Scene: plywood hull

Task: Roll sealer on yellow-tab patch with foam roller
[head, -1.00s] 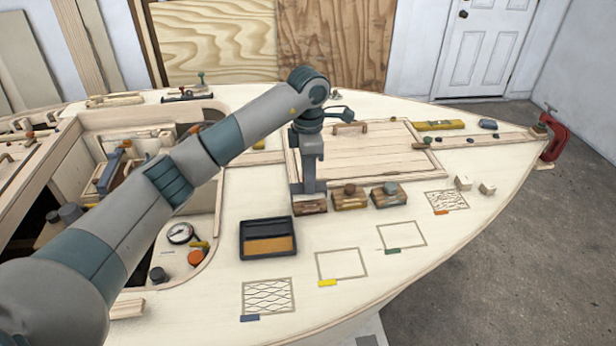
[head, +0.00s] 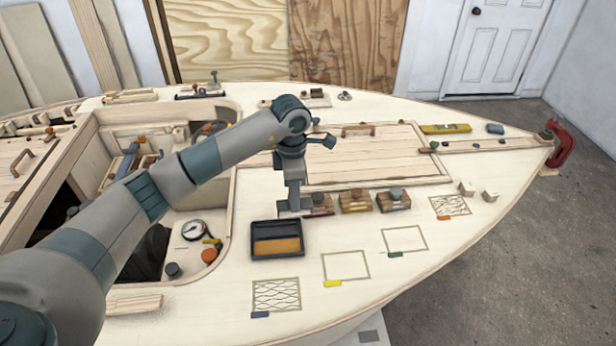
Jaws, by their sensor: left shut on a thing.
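The yellow-tab patch (head: 346,265) is a thin outlined square on the pale deck, plain inside, with a yellow tab (head: 332,284) at its lower left corner. A black tray (head: 277,254) with amber sealer (head: 277,246) in it lies up and left of the patch. My left gripper (head: 292,207) points down just behind the tray, beside the leftmost wooden block (head: 321,205). It is shut on what looks like the foam roller; the roller is small and mostly hidden by the gripper. My right gripper is not in view.
Two wooden blocks with knobs (head: 356,201) (head: 393,200) stand right of the gripper. A wavy-marked blue-tab patch (head: 277,295), a plain green-tab patch (head: 405,239) and a marked orange-tab patch (head: 450,206) lie on the deck. An open cockpit with a gauge (head: 193,230) is at left.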

